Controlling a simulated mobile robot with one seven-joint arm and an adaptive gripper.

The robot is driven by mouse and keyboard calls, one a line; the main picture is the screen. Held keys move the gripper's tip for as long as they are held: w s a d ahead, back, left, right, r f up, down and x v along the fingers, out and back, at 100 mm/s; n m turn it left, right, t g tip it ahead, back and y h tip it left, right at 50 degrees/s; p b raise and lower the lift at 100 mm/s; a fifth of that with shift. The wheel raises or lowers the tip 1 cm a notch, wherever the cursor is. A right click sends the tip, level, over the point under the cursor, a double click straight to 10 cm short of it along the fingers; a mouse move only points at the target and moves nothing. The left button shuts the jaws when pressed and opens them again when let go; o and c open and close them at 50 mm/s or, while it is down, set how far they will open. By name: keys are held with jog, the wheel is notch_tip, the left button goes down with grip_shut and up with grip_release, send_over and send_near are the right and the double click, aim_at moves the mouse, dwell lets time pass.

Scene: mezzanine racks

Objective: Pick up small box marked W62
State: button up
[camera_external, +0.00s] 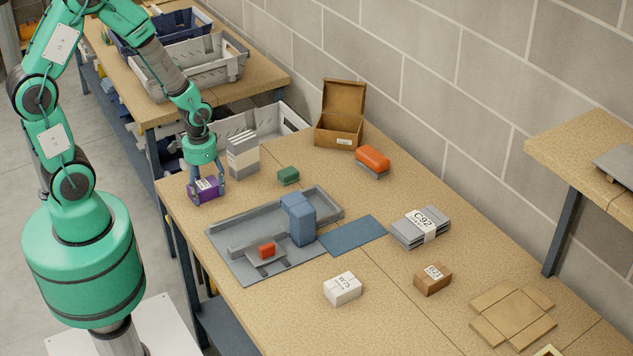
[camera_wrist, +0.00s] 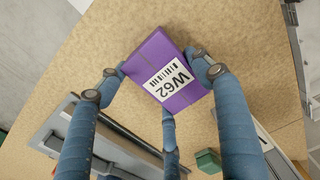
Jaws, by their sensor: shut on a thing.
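The small purple box (camera_wrist: 165,68) carries a white label reading W62, which faces up in the wrist view. The box (camera_external: 206,190) also shows in the external view at the left corner of the table. My gripper (camera_wrist: 160,72) is shut on it, with blue fingers at its sides. In the external view my gripper (camera_external: 207,180) reaches down to the box from above. I cannot tell whether the box rests on the table or is slightly raised.
Grey-white stacked boxes (camera_external: 243,158) stand close to the right of my gripper. A grey tray fixture (camera_external: 225,262) with a blue block (camera_external: 298,218) lies in front. A green block (camera_external: 289,175), a white W75 box (camera_external: 342,289) and an open brown box (camera_external: 338,133) stand farther off.

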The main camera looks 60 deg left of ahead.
aim_at(203, 187)
jog(key=shift+r, duration=0.1)
jog(key=shift+r, duration=0.5)
jog(key=shift+s+r+p, duration=0.2)
jog(key=shift+r+p, duration=0.1)
jog(key=shift+r, duration=0.35)
jog(key=shift+s+r+p, duration=0.2)
jog(key=shift+r+p, duration=0.1)
jog(key=shift+r, duration=0.3)
jog(key=s+d+r+p, duration=0.1)
jog(key=s, duration=1.4)
jog(key=shift+s+p, duration=0.15)
jog(key=shift+p, duration=0.25)
jog(key=shift+r, duration=0.1)
